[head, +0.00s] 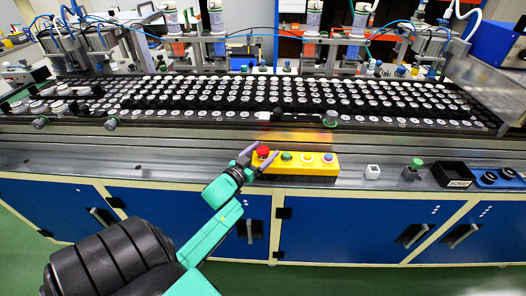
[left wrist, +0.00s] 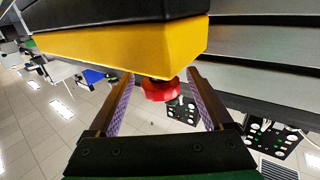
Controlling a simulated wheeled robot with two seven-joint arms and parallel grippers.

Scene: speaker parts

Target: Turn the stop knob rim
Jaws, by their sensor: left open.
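The red stop knob (head: 263,151) is at the left end of a yellow control box (head: 321,170) on the metal ledge. My left gripper (head: 261,155) is at this knob, open, with one purple-padded finger on each side. In the left wrist view, the red knob rim (left wrist: 160,91) lies between the two fingertips, with a visible gap to each finger. The yellow box (left wrist: 130,48) fills the upper part of that view, and the knob stands out from its face. The knob's top face is mostly hidden there. My right gripper does not show.
Green, yellow and blue buttons (head: 328,158) sit further right on the yellow box. A white cube (head: 373,172), a green-topped knob (head: 416,164) and a black scrap bin (head: 453,174) stand along the ledge. Behind is a conveyor with rows of speaker parts (head: 230,97).

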